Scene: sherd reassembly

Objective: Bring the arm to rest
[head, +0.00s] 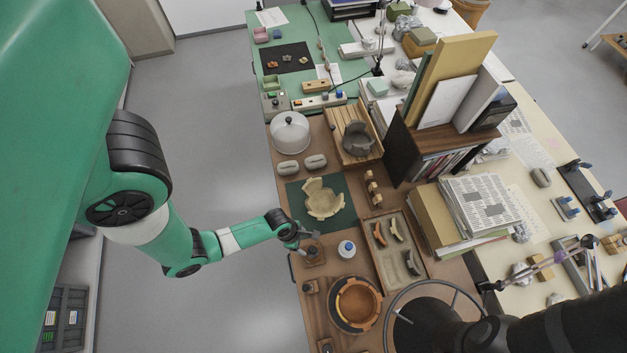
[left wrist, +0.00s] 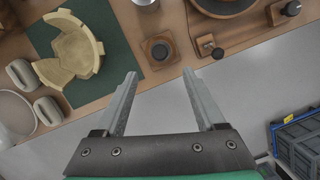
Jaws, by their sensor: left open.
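My left gripper (head: 303,238) is open and empty at the left edge of the brown workbench; its two spread fingers show in the left wrist view (left wrist: 160,80). It is close to a small square wooden block with a dark round top (head: 314,256), which lies just beyond the fingertips in the left wrist view (left wrist: 159,50). A pale, partly assembled vessel (head: 323,201) stands on a dark green mat (head: 348,217), apart from the gripper; it also shows in the left wrist view (left wrist: 74,52). My right gripper is not in view.
A sherd tray (head: 412,268), a white jar with a blue top (head: 346,249) and a round turntable-like stand with an orange-brown ring (head: 356,304) are nearby. A clear dome (head: 290,133) stands farther back. The grey floor left of the bench is free.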

